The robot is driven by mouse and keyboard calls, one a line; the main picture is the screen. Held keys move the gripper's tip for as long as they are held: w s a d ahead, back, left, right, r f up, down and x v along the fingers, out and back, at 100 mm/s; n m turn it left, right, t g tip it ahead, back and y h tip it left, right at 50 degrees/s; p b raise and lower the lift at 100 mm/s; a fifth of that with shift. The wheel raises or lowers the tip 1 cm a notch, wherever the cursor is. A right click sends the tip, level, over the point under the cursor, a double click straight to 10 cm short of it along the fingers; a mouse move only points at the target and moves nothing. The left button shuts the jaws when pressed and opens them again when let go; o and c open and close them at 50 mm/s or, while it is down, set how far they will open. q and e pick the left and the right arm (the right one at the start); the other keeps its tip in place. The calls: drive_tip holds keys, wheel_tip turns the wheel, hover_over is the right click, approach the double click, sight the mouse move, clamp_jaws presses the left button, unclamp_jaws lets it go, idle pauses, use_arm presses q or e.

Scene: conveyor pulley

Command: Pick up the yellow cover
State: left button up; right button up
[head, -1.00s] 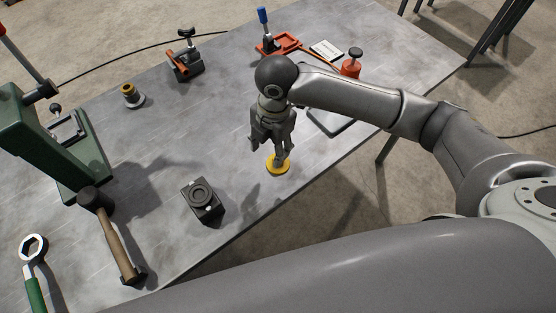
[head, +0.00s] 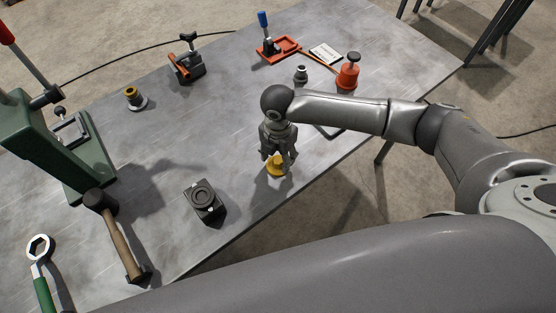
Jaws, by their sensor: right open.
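The yellow cover (head: 275,169) is a small round piece with a raised middle, lying on the grey table near its front edge in the head view. My right gripper (head: 278,156) points down right over it, with its fingers open around the raised middle. The fingers hide part of the cover, and I cannot tell whether they touch it. My left gripper does not show.
A black block with a round recess (head: 204,198) stands left of the cover. Bare table surrounds the cover.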

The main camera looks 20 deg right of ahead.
drive_tip(key=shift+f, duration=0.9)
drive_tip(key=shift+c, duration=0.4)
drive_tip(key=c, duration=1)
drive_tip(key=shift+r, duration=0.15)
